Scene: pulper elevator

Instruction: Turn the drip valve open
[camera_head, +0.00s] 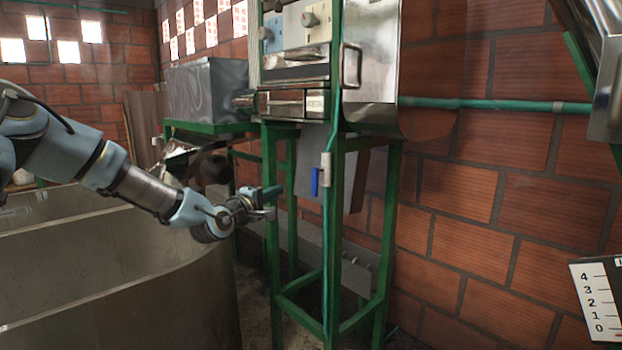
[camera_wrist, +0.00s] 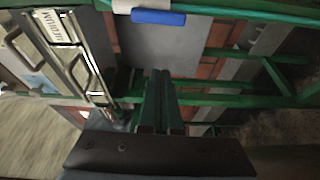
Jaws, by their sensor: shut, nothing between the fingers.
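The drip valve has a white body (camera_head: 325,165) on a thin green pipe, with a blue handle (camera_head: 315,182) hanging down beside it. In the wrist view the blue handle (camera_wrist: 158,17) and part of the white body (camera_wrist: 133,6) show at the top edge. My gripper (camera_head: 272,194) is left of the valve at about the handle's height, apart from it. In the wrist view its two green fingers (camera_wrist: 160,75) lie together, with nothing between them.
A green metal stand (camera_head: 338,240) carries a steel machine (camera_head: 295,70) above the valve. A large grey tank (camera_head: 130,285) lies at the left under my arm. A brick wall (camera_head: 490,200) stands behind. A horizontal green pipe (camera_head: 480,103) runs along the wall.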

